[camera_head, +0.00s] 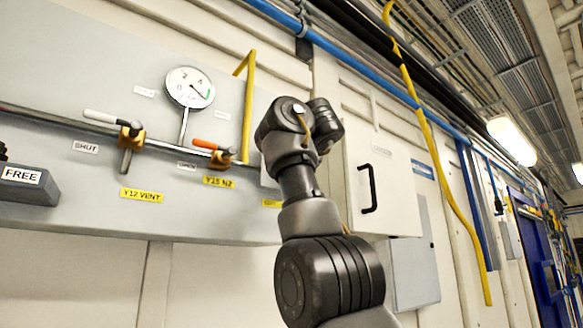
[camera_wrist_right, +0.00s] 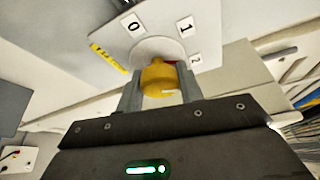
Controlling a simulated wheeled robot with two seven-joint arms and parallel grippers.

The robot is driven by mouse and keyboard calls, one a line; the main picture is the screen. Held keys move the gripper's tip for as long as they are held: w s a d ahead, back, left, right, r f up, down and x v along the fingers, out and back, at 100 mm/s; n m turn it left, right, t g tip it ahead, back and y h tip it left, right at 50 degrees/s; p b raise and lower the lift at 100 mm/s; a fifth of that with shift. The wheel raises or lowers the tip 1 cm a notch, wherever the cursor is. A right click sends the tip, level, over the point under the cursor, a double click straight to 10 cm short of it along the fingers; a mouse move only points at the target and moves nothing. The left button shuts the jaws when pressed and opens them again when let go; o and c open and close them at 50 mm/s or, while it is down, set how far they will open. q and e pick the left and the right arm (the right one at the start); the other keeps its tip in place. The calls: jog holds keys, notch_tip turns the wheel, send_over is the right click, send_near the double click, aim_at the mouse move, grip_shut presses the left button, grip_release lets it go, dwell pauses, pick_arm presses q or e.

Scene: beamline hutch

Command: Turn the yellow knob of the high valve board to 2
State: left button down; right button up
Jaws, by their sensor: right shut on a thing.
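The yellow knob (camera_wrist_right: 158,76) shows in the right wrist view, in front of a round white disc on a pale board (camera_wrist_right: 170,22). Labels 0 (camera_wrist_right: 131,24), 1 (camera_wrist_right: 186,23) and 2 (camera_wrist_right: 195,59) stand around the disc, from upper left to right. My right gripper (camera_wrist_right: 160,87) is shut on the knob, one finger on each side. A small red piece shows at the knob's upper right edge, between the directions of 1 and 2; I cannot tell the exact setting. In the head view my right arm hides the knob. My left gripper is out of view.
In the head view a grey panel (camera_head: 60,100) carries a gauge (camera_head: 190,87), a white-handled valve (camera_head: 115,123) and an orange-handled valve (camera_head: 212,147). A white cabinet (camera_head: 385,205) with a black handle and a yellow hose (camera_head: 433,150) are right of my arm.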

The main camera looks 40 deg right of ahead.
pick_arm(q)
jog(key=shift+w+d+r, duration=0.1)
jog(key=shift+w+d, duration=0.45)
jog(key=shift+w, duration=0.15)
pick_arm(e)
jog(key=o, duration=1)
jog(key=shift+w, duration=0.1)
jog(key=shift+s+a+f, duration=0.1)
jog(key=shift+s+a, duration=0.05)
jog(key=shift+s, duration=0.15)
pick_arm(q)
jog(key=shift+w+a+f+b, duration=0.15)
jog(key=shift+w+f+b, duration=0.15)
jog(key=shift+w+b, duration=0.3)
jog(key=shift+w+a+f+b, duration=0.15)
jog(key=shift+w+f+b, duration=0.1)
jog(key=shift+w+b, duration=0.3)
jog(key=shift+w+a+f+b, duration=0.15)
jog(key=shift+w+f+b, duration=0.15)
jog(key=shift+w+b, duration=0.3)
pick_arm(e)
jog(key=v, duration=1)
